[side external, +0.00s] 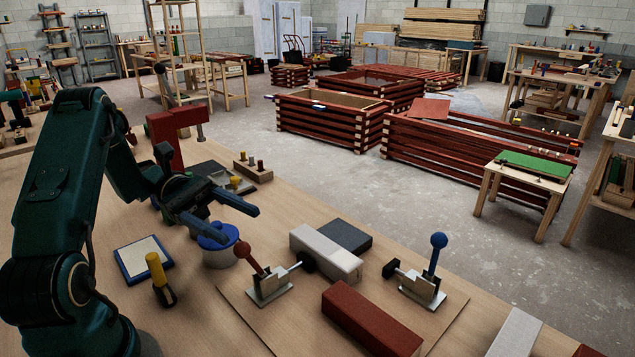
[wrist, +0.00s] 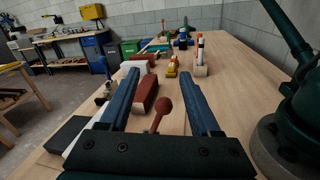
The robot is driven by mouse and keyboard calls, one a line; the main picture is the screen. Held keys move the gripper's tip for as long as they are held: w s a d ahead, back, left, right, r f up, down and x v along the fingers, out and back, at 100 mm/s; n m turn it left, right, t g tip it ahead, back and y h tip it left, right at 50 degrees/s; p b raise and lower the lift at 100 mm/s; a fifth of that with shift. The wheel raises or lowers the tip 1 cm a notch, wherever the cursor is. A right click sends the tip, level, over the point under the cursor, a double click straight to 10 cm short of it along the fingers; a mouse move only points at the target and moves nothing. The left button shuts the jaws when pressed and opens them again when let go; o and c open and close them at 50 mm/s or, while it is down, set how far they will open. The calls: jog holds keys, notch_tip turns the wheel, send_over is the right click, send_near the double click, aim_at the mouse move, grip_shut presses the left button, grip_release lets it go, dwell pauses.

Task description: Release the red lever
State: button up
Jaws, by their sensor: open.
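The red lever (side external: 243,250) belongs to a metal toggle clamp (side external: 270,287) on a board at the bench front. Its handle leans up and left in the side view. The white batten (side external: 328,254) lies beside a dark grey block (side external: 346,235). My gripper (side external: 240,224) is open and empty, above the red lever. In the wrist view, the red knob (wrist: 164,104) shows between my open fingers (wrist: 160,72), apart from both.
A blue lever (side external: 438,241) stands nearly upright on a second clamp. A red batten (side external: 372,320) lies in front. A yellow-handled tool (side external: 156,268) and blue-edged pad (side external: 143,259) lie further left.

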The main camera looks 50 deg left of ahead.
aim_at(248, 253)
jog(key=shift+w+d+f, duration=0.25)
jog(key=shift+d+f, duration=0.9)
jog(key=shift+d, duration=0.15)
jog(key=shift+w+d+f, duration=0.25)
jog(key=shift+d+f, duration=0.9)
jog(key=shift+d, duration=0.1)
grip_shut()
